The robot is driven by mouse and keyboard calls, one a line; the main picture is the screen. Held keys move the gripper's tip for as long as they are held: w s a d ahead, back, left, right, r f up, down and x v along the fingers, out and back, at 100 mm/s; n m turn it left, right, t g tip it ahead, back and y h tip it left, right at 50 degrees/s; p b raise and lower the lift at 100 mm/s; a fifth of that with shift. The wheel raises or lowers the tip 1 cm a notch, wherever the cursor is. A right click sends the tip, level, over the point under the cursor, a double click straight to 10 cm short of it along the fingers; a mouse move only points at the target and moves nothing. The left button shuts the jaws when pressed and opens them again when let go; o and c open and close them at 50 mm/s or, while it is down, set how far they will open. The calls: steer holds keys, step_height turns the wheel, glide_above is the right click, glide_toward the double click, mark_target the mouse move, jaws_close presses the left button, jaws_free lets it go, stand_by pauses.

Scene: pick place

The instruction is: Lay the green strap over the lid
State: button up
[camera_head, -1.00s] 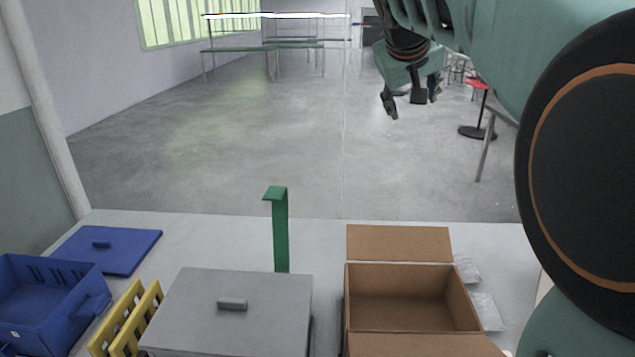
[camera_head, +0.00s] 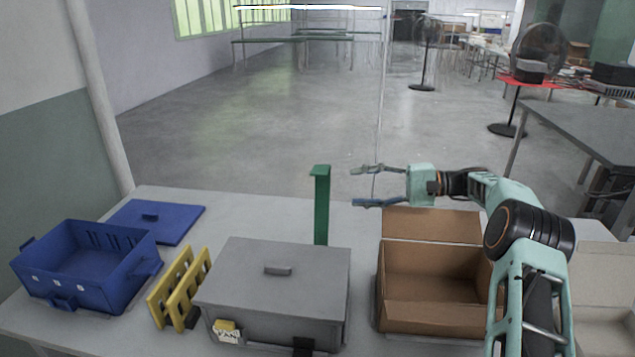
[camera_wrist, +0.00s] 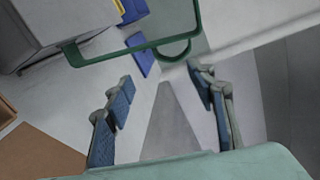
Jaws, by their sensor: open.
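The green strap (camera_head: 321,210) stands upright behind the grey box, with a short bent tip at its top. In the wrist view the green strap (camera_wrist: 125,45) shows as a bent frame just beyond my fingertips. The grey lid (camera_head: 315,265) lies flat on the grey box (camera_head: 270,325) and has a small handle (camera_head: 278,269). My gripper (camera_head: 358,187) is open and empty. It is to the right of the strap's upper part, fingers pointing at it. The fingers also show apart in the wrist view (camera_wrist: 161,80). The strap's lower end is hidden behind the box.
An open cardboard box (camera_head: 435,320) stands right of the grey box, below my arm. Yellow slotted pieces (camera_head: 180,288), a blue crate (camera_head: 85,290) and a blue lid (camera_head: 160,222) are to the left. The table (camera_head: 225,220) is bare around the strap.

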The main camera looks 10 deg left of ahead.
mark_target(324, 179)
steer(key=shift+y, duration=0.7)
steer(key=a, duration=0.6)
steer(key=a+r, duration=0.1)
steer(key=a, duration=0.2)
steer(key=shift+w+a+r, duration=0.1)
steer(key=shift+w+a, duration=0.2)
steer(key=shift+w, duration=0.05)
jaws_close()
